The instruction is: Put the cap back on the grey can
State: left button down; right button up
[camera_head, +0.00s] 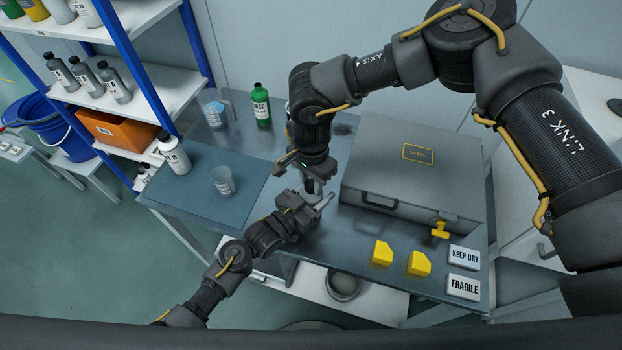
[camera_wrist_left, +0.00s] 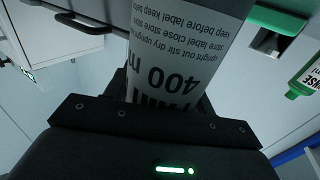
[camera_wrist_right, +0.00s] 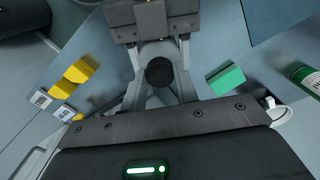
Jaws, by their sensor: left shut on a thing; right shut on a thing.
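The grey can (camera_wrist_left: 185,45) fills the middle of the left wrist view, with a pale label whose print reads upside down. My left gripper (camera_wrist_left: 160,100) is shut around its body. My right gripper (camera_wrist_right: 162,85) is shut on the cap (camera_wrist_right: 160,72), a dark round piece between its fingers. In the head view my right gripper (camera_head: 317,178) points down just above my left gripper (camera_head: 308,210), close together over the table. The grippers mostly hide the can there. I cannot tell whether cap and can touch.
A grey case (camera_head: 400,150) with a yellow latch stands close on the right. Two yellow blocks (camera_head: 382,253) and white signs (camera_head: 464,286) lie in front. A beaker (camera_head: 223,181), jug (camera_head: 213,115) and green bottle (camera_head: 261,106) stand left and behind. Shelves (camera_head: 120,95) rise at left.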

jog(key=m, duration=0.9)
jog(key=shift+f+m, duration=0.1)
jog(key=shift+m, duration=0.2)
jog(key=m, duration=1)
jog(key=shift+a+m, duration=0.1)
jog(key=shift+m, duration=0.3)
jog(key=m, duration=2)
jog(key=o, duration=1.2)
jog(key=shift+c, duration=0.2)
